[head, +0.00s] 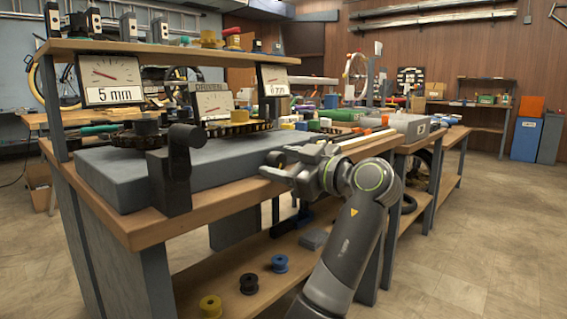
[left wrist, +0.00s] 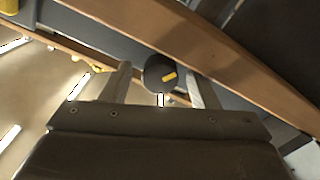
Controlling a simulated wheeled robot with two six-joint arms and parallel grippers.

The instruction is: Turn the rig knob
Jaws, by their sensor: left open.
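The rig stands on the near workbench, with a dark upright block (head: 170,178) at its front end. A dark rounded part (head: 186,137), which looks like the knob, sits at the top of this block. In the left wrist view a dark round knob (left wrist: 153,72) with a yellow mark shows between my finger lines, with gaps on both sides. My left gripper (head: 268,165) is open and empty at the bench's front edge, right of the block and apart from it in the head view. Its fingers also show in the left wrist view (left wrist: 160,78). My right gripper is out of view.
Dial gauges, one reading 5 mm (head: 110,80), stand under and beside the wooden shelf (head: 170,50). Spools (head: 279,263) lie on the lower shelf (head: 240,292). The floor at the right is clear.

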